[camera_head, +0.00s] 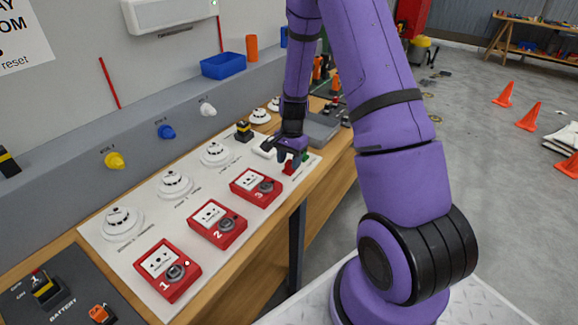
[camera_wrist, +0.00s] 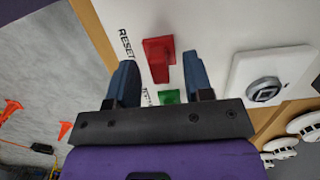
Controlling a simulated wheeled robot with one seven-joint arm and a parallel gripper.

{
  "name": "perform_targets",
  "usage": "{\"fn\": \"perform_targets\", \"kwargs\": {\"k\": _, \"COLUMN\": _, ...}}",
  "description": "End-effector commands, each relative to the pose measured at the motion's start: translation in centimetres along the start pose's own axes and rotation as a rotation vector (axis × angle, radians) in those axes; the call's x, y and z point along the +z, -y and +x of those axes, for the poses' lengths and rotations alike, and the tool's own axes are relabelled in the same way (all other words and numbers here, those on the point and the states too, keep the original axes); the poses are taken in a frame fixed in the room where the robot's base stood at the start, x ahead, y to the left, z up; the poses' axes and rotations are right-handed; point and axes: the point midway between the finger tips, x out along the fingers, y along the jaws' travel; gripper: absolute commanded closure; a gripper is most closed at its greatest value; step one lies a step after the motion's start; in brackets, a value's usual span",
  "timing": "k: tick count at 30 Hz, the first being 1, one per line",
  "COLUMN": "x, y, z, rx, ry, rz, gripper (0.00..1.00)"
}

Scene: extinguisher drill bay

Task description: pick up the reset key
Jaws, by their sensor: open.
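Beside the printed word RESET in the wrist view are a red block-like piece (camera_wrist: 158,58) and a smaller green piece (camera_wrist: 169,97). Which of them is the reset key, or whether they are one thing, I cannot tell. My gripper (camera_wrist: 160,68) is open, with one blue finger on each side of the two pieces and a visible gap to both. In the head view my gripper (camera_head: 293,158) is low over the far end of the white panel, partly hiding the red piece (camera_head: 289,169).
The white panel (camera_head: 137,259) carries red call boxes numbered 1 (camera_head: 168,269), 2 (camera_head: 216,224) and 3 (camera_head: 256,187), and several round white detectors. A white box with a round keyhole-like centre (camera_wrist: 268,88) stands close to my gripper. A grey tray (camera_head: 320,127) lies beyond.

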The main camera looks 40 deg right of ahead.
Motion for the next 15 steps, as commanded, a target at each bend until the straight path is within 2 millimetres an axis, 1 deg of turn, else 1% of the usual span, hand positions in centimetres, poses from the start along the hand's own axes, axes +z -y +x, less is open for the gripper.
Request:
{"fn": "perform_targets", "kwargs": {"k": 1, "x": -0.02, "y": -0.05, "z": 0.59, "rx": 0.001, "ry": 0.001, "rz": 0.001, "gripper": 0.53}}
{"fn": "perform_targets", "kwargs": {"k": 4, "x": 0.01, "y": -0.01, "z": 1.15, "rx": 0.0, "ry": 0.001, "rz": 0.0, "gripper": 0.53}}
{"fn": "perform_targets", "kwargs": {"k": 11, "x": -0.01, "y": -0.01, "z": 1.28, "rx": -0.001, "ry": 0.0, "rz": 0.0, "gripper": 0.53}}
{"fn": "perform_targets", "kwargs": {"k": 12, "x": -0.01, "y": -0.01, "z": 1.27, "rx": -0.001, "ry": 0.0, "rz": 0.0, "gripper": 0.58}}
{"fn": "perform_targets", "kwargs": {"k": 14, "x": -0.01, "y": -0.01, "z": 1.27, "rx": 0.0, "ry": 0.0, "rz": 0.0, "gripper": 0.72}}
{"fn": "perform_targets", "kwargs": {"k": 15, "x": -0.01, "y": -0.01, "z": 1.26, "rx": 0.0, "ry": 0.0, "rz": 0.0, "gripper": 0.81}}
